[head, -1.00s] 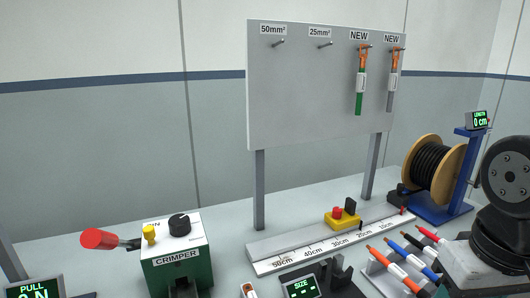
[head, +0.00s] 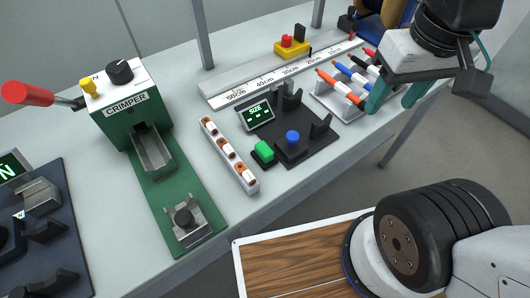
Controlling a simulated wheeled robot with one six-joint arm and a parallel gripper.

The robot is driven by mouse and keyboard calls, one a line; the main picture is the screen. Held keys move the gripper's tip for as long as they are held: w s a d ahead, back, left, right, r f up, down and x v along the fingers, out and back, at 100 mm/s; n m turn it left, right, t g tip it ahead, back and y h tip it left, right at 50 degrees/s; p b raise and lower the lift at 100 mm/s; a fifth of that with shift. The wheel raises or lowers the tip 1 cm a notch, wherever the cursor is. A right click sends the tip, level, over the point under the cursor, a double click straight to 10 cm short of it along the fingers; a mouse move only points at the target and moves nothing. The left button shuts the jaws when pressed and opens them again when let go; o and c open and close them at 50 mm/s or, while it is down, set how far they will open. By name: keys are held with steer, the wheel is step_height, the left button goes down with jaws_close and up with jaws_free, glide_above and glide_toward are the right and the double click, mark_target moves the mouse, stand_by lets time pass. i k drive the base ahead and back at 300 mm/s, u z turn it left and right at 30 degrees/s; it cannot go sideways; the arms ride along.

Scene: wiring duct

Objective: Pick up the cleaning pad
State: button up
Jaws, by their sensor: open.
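My gripper (head: 392,104) is open with teal fingers, at the upper right of the head view. It is empty, pointing down near the marker rack (head: 340,104). No thing is plainly recognisable as a cleaning pad. A small green block (head: 264,150) with a dark lower part lies beside the black gauge fixture (head: 310,145); I cannot tell whether it is the pad or a button. It is to the left of and below my gripper in the picture, well apart from it.
A white strip with orange-and-white pieces (head: 228,157) lies left of the green block. The green crimper (head: 135,120) with its red-handled lever stands further left. A ruler rail (head: 280,78) with a yellow unit (head: 291,49) runs behind. The table's front edge is close to the fixture.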

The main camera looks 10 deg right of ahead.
mark_target(265, 157)
steer(key=k, duration=0.5)
steer(key=z, duration=2.25)
steer(key=k, duration=1.15)
steer(key=u, duration=1.75)
steer(key=i, duration=0.5)
steer(key=u, duration=0.15)
